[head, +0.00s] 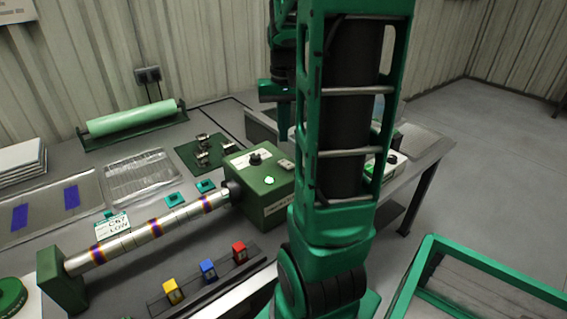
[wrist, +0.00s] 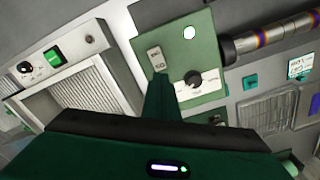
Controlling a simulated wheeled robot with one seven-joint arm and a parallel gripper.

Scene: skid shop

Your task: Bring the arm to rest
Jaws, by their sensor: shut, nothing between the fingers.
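My arm stands upright in the head view and hides part of the bench behind it. My gripper shows in the wrist view (wrist: 158,82) as a narrow green shape, its fingers together with nothing between them. It points toward the green control box (wrist: 205,65) with a knob and a switch. In the head view, the same box (head: 262,200) stands left of my arm. I cannot tell how far the fingertips are from it.
A banded metal tube (head: 150,230) runs left from the box. Yellow (head: 173,291), blue (head: 208,270) and red (head: 239,253) blocks stand on the bench front. A green roll (head: 130,117) lies at the back. A green-framed crate (head: 530,285) is at lower right. Floor is clear at right.

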